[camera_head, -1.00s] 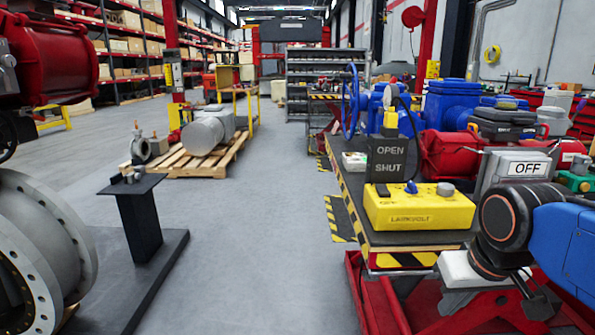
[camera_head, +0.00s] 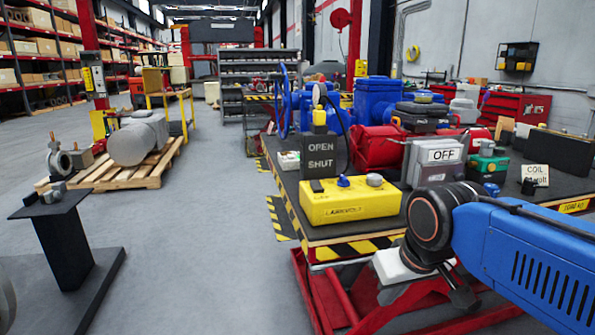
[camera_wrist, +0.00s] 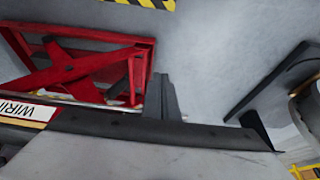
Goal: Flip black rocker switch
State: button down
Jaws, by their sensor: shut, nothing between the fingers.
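The yellow control box (camera_head: 350,207) sits on the front left corner of the workbench in the head view. A small black piece (camera_head: 316,186) stands on its top at the left, by the OPEN/SHUT sign (camera_head: 320,155); it looks like the rocker switch, but its tilt is too small to tell. A blue knob (camera_head: 343,181) and a grey knob (camera_head: 374,179) are to its right. My gripper (camera_head: 463,297) is low and right of the box, in front of the bench, apart from it. It is shut and empty. The wrist view does not show the box.
The workbench (camera_head: 500,190) carries a grey OFF box (camera_head: 436,160), a green-topped box (camera_head: 488,160) and a COIL sign (camera_head: 535,174). A red lift frame (camera_head: 325,290) stands below; it also shows in the wrist view (camera_wrist: 75,65). Open floor lies left, past a black stand (camera_head: 62,240).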

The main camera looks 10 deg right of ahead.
jog(key=w+a+r+g, duration=0.1)
jog(key=w+a+r, duration=0.2)
jog(key=w+r, duration=1.3)
notch_tip(320, 180, up, 14)
jog(key=g, duration=0.2)
send_over(315, 181)
jog(key=s, duration=0.3)
jog(key=shift+w, duration=0.1)
jog(key=shift+f, duration=0.1)
jog(key=f, duration=0.4)
jog(key=w+f, duration=0.1)
jog(key=f, duration=0.4)
jog(key=w+f, duration=0.1)
jog(key=f, duration=0.3)
jog(key=shift+w+f, duration=0.1)
jog(key=shift+f, duration=0.25)
